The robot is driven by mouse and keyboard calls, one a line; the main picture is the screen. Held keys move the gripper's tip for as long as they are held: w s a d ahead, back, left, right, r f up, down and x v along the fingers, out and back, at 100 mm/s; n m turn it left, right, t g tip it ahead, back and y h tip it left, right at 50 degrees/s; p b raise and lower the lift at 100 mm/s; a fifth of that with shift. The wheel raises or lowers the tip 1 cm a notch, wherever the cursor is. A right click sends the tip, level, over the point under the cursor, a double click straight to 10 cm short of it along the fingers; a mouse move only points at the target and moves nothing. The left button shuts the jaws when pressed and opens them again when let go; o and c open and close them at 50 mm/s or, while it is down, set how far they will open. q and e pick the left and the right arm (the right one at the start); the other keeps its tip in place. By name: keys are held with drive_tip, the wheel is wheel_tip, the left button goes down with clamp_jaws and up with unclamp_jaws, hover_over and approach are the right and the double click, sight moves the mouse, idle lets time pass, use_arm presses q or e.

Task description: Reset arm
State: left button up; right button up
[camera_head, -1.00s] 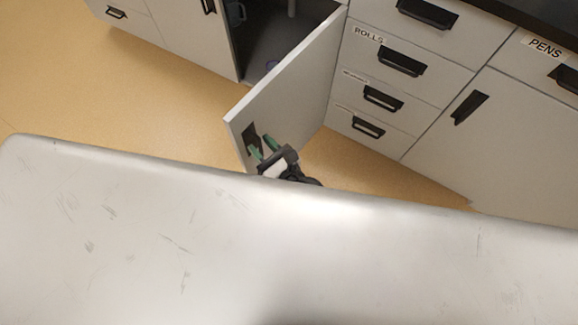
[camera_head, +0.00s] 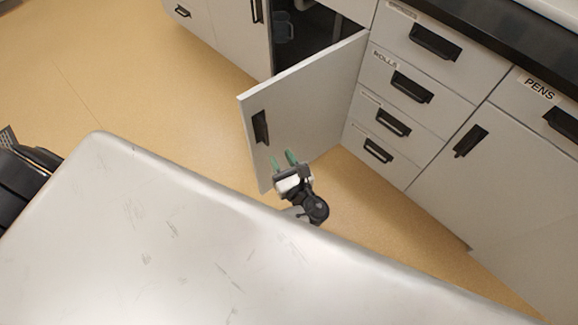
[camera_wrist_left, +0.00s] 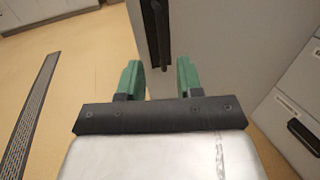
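My left gripper (camera_head: 284,161) shows in the head view beside the open cabinet door (camera_head: 300,105), with its two green fingers apart and nothing between them. In the left wrist view the fingers (camera_wrist_left: 160,78) are also spread, and the black door handle (camera_wrist_left: 158,35) lies just beyond their tips. In the head view the handle (camera_head: 260,127) is up and left of the fingertips, clear of them. My right gripper is not in view.
The door stands swung out from a cabinet with a dark interior (camera_head: 305,35) holding a bluish item (camera_head: 283,27). Drawers (camera_head: 385,122) and another cabinet door (camera_head: 495,165) are to the right. Tan floor (camera_head: 110,60) is open at left. A dark slotted strip (camera_wrist_left: 30,110) shows in the wrist view.

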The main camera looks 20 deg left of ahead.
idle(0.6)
use_arm(q)
drive_tip(key=s+a+f+n+g+h+p, duration=0.2)
drive_tip(key=s+f+n+g+h+p, duration=0.1)
drive_tip(key=s+f, duration=0.35)
drive_tip(key=s+a+f+n+g+h+p, duration=0.25)
drive_tip(key=s+f+g, duration=0.2)
drive_tip(key=f, duration=0.35)
drive_tip(key=s+f+n+g+h+p, duration=0.1)
drive_tip(key=s+f+n+h+p, duration=0.1)
drive_tip(key=s+n, duration=0.7)
drive_tip(key=s+f+n+g+h+p, duration=0.2)
drive_tip(key=s+n+h, duration=0.4)
drive_tip(key=s, duration=0.8)
wheel_tip(320, 180, down, 2)
drive_tip(key=n+p, duration=0.1)
drive_tip(key=n, duration=0.2)
drive_tip(key=shift+s, duration=0.2)
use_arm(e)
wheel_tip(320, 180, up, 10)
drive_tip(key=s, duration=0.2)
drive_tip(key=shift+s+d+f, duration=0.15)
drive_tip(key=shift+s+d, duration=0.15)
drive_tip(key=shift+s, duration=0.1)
use_arm(q)
drive_tip(key=shift+d+f+h, duration=0.1)
drive_tip(key=shift+h, duration=0.15)
